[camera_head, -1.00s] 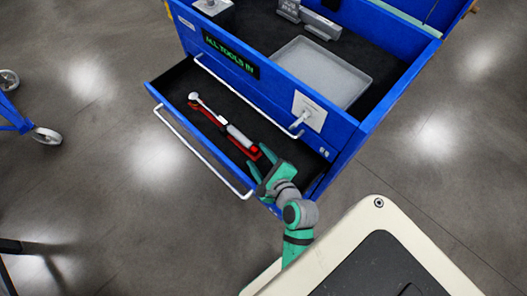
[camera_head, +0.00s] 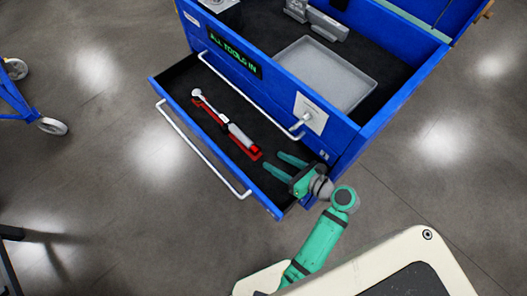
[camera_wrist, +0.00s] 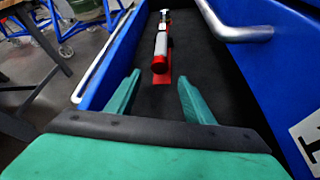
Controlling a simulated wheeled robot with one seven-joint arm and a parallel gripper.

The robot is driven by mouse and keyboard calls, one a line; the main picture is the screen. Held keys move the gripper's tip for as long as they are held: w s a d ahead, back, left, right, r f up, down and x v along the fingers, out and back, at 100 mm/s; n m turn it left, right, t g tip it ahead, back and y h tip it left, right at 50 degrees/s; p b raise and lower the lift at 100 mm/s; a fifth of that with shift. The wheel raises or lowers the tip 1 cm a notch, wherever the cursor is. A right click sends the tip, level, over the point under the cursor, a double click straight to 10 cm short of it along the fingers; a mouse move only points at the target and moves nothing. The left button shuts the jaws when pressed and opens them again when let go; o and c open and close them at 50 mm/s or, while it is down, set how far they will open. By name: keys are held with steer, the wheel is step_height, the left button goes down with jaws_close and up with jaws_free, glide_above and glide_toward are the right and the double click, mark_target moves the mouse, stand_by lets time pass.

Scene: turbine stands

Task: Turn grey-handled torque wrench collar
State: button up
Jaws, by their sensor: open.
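The torque wrench (camera_head: 236,134) lies in the open drawer (camera_head: 185,91) of a blue tool cabinet. It has a grey handle and a red end, and rests on a red holder (camera_head: 210,113). In the wrist view the wrench (camera_wrist: 161,45) lies ahead with its red end nearest me. My gripper (camera_head: 279,165) is green, open and empty, over the drawer's right end. Its fingertips (camera_wrist: 160,80) point along the drawer towards the wrench, apart from it. The collar is too small to make out clearly.
A white drawer handle (camera_head: 205,150) runs along the drawer's front. A grey tray (camera_head: 325,75) lies on top. A blue wheeled cart (camera_head: 20,100) stands at left.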

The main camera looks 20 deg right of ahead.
mark_target(257, 152)
steer(key=x, duration=0.8)
steer(key=shift+w+a+f, duration=0.1)
steer(key=shift+w+a, duration=0.05)
steer(key=shift+w, duration=0.1)
steer(key=c, duration=1.1)
steer(key=shift+o, duration=0.2)
steer(key=n+h, duration=0.1)
steer(key=n, duration=0.1)
steer(key=shift+s+a+n+t+h, duration=0.15)
steer(key=shift+a+n+t+h, duration=0.1)
steer(key=shift+n+t+h, duration=0.15)
steer(key=shift+n+h, duration=0.7)
steer(key=shift+n, duration=0.3)
steer(key=shift+t, duration=0.3)
